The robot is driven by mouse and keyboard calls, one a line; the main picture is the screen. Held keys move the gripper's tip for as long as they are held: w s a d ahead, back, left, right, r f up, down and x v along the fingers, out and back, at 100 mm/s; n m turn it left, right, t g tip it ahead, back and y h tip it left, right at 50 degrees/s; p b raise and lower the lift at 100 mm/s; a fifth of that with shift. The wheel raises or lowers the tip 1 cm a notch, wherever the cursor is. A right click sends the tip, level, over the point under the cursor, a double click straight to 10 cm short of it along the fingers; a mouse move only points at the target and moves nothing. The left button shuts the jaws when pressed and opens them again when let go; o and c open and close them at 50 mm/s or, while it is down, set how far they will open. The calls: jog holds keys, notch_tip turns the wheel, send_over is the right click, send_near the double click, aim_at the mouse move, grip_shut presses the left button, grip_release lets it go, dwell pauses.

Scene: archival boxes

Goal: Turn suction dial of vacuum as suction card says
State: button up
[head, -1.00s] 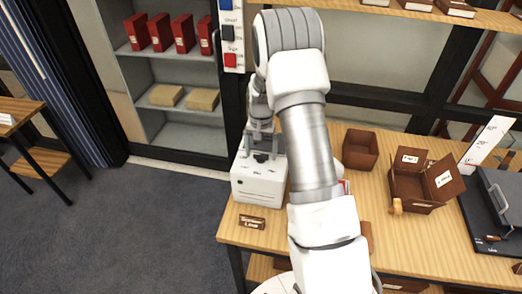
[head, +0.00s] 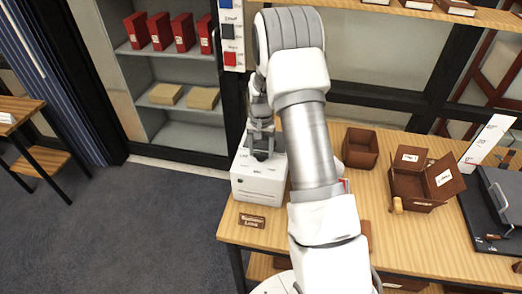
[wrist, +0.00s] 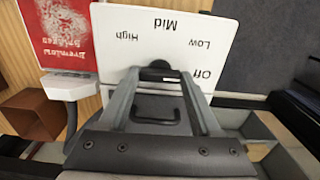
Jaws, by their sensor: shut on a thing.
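The vacuum is a white box (head: 258,188) at the left end of the wooden table. Its white top (wrist: 205,42) carries the marks Off, Low, Mid and High, upside down in the wrist view. My gripper (head: 262,152) points down over it; in the wrist view my gripper (wrist: 158,74) is shut on the small black dial (wrist: 158,64). The fingers hide most of the dial, so I cannot tell which mark it points to.
A small brown plaque (head: 252,221) lies at the table's front left edge. To the right are a brown open box (head: 360,148), another brown box with labels (head: 420,185) and a dark board (head: 490,220). Shelves with red boxes (head: 160,32) stand behind.

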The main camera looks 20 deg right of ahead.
jog(key=n+b, duration=0.2)
jog(key=n, duration=0.1)
jog(key=shift+n+b, duration=0.4)
jog(key=n+b, duration=0.1)
jog(key=n, duration=0.3)
jog(key=shift+n+b, duration=0.3)
jog(key=shift+b, duration=0.1)
jog(key=shift+r, duration=0.1)
jog(key=o, duration=1.4)
